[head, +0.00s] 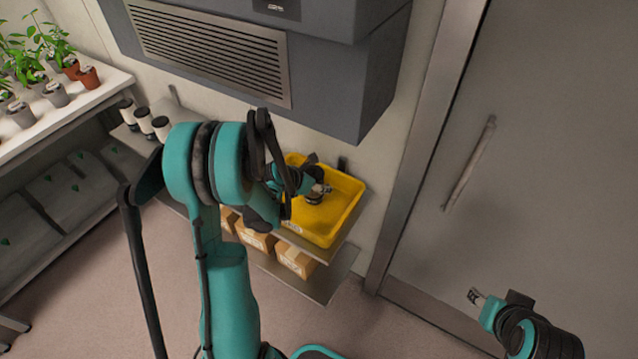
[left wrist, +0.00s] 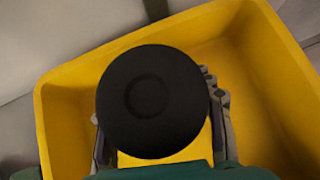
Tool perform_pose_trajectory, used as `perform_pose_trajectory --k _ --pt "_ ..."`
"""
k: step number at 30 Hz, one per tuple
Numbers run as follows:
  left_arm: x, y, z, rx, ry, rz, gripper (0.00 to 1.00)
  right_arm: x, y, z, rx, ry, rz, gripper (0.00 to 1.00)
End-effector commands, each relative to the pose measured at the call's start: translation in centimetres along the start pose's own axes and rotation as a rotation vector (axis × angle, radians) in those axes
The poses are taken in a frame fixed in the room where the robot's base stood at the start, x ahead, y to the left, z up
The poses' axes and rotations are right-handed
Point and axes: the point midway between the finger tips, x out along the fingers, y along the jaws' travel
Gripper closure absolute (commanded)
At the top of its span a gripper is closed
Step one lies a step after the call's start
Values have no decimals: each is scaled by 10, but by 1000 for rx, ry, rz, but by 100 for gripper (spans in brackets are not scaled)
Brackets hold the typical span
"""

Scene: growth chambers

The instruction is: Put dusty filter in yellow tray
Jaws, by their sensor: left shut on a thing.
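The yellow tray (head: 335,219) sits on a metal shelf below the grey wall unit. My left gripper (head: 318,192) is over the tray, shut on a dark round thing, which I take for the dusty filter (head: 313,199). In the left wrist view the filter (left wrist: 152,100) shows as a black disc between the fingers, with the yellow tray (left wrist: 262,75) around and beneath it. I cannot tell whether the filter touches the tray floor. My right gripper (head: 477,296) is at the lower right, away from the tray, with its fingertips too small to judge.
Cardboard boxes (head: 296,260) stand on the shelf below the tray. White-and-black cylinders (head: 143,120) stand on the shelf to the left. Potted plants (head: 50,85) fill a rack at the far left. A grey door (head: 540,150) is at the right.

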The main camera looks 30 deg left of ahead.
Motion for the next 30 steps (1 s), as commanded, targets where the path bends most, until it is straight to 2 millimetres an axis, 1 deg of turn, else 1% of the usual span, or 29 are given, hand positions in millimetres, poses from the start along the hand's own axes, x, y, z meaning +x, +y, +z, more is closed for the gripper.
perform_pose_trajectory --k 3,4,5,6,7,16,19,23,30 --pt "3 0 -2 0 0 0 86 3 0 2 0 0 0 60" --pt "3 0 -3 0 0 0 49 3 0 2 0 0 0 60" --pt "2 0 -2 0 0 0 41 3 0 2 0 0 0 60" --pt "2 0 -2 0 0 0 31 2 0 2 0 0 0 60" --pt "2 0 -2 0 0 0 28 2 0 2 0 0 0 60" --pt "1 0 -1 0 0 0 28 2 0 1 0 0 0 60" --pt "-3 0 2 0 0 0 28 -2 0 -2 0 0 0 60" --pt "-26 0 2 -2 1 1 28 -8 0 -6 0 0 0 60" --pt "-81 0 2 -3 1 2 28 -23 0 -16 0 0 0 60"
